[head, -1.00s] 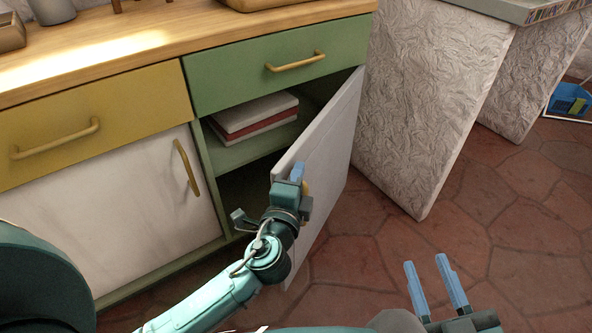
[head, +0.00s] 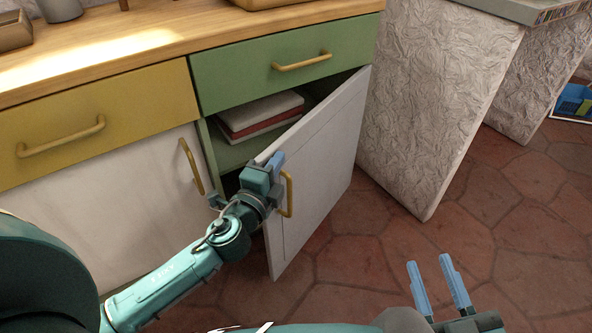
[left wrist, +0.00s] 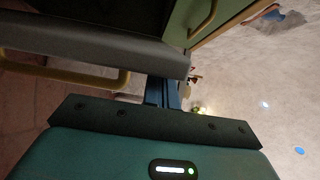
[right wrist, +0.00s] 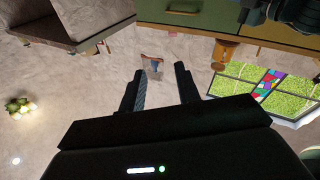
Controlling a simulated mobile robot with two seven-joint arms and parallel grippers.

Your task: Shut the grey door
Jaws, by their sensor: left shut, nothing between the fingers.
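The grey door (head: 325,150) is hinged on its right side under the green drawer and stands partly open. Its brass handle (head: 287,194) is near its free left edge. My left gripper (head: 275,160) is shut and empty, at the upper free edge of the door, beside the handle. In the left wrist view the door edge (left wrist: 90,40) runs close past the fingers, with the handle (left wrist: 70,72) below it. Whether the fingers touch the door cannot be told. My right gripper (head: 436,272) is open and empty over the floor, away from the door.
The cabinet opening holds stacked books (head: 258,116) on a shelf (head: 235,152). A white door (head: 110,205) and yellow drawer (head: 95,120) are at left, the green drawer (head: 285,65) above. A rough white panel (head: 430,110) stands at right. The tiled floor (head: 380,250) is clear.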

